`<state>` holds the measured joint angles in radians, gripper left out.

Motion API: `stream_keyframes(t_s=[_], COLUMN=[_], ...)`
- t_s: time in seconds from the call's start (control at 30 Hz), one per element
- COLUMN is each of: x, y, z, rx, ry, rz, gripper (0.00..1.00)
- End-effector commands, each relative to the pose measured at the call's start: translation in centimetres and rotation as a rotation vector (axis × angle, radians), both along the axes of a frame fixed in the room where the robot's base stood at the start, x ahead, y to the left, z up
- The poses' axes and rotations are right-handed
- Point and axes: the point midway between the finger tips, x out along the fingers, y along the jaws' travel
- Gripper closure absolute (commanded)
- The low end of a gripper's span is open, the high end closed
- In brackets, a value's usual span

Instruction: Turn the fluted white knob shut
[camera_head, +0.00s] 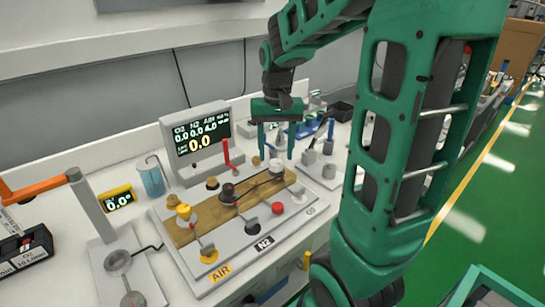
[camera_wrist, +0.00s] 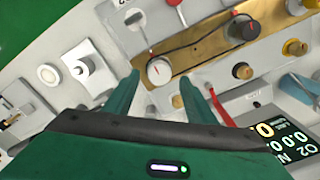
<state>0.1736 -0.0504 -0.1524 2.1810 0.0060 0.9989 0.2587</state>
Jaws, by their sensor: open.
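The white knob (camera_head: 277,167) is at the right end of the tan strip on the grey panel. A small red mark shows on its face in the wrist view (camera_wrist: 159,71). My gripper (camera_head: 276,153) is above the knob, pointing down, with its fingers apart and nothing between them. In the wrist view my gripper (camera_wrist: 161,84) has a fingertip to either side of the knob in the picture. No contact shows, and I cannot tell the exact height gap. The knob's fluting is too small to make out.
A dark knob (camera_head: 228,192) and a yellow knob (camera_head: 184,211) share the strip. A red lever (camera_head: 228,155) stands upright near my gripper. A display screen (camera_head: 201,138) rises behind the panel. A blue beaker (camera_head: 152,178) stands to the left.

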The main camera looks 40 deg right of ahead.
Motion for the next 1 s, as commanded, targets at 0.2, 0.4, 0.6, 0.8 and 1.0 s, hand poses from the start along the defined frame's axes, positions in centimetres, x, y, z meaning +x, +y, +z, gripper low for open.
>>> stream_keyframes(t_s=[0.2,0.4,0.6,0.8,1.0], x=[0.2,0.2,0.1,0.1,0.1], y=[0.0,0.0,0.1,0.1,0.1], z=[4.3,7.2,8.3,8.3,8.3], rx=[-0.002,0.000,0.000,0.000,0.000], ry=[-0.005,-0.002,0.000,0.000,0.000], rz=[0.000,0.002,0.002,0.002,0.001], gripper=[0.49,0.49,0.49,0.49,0.49])
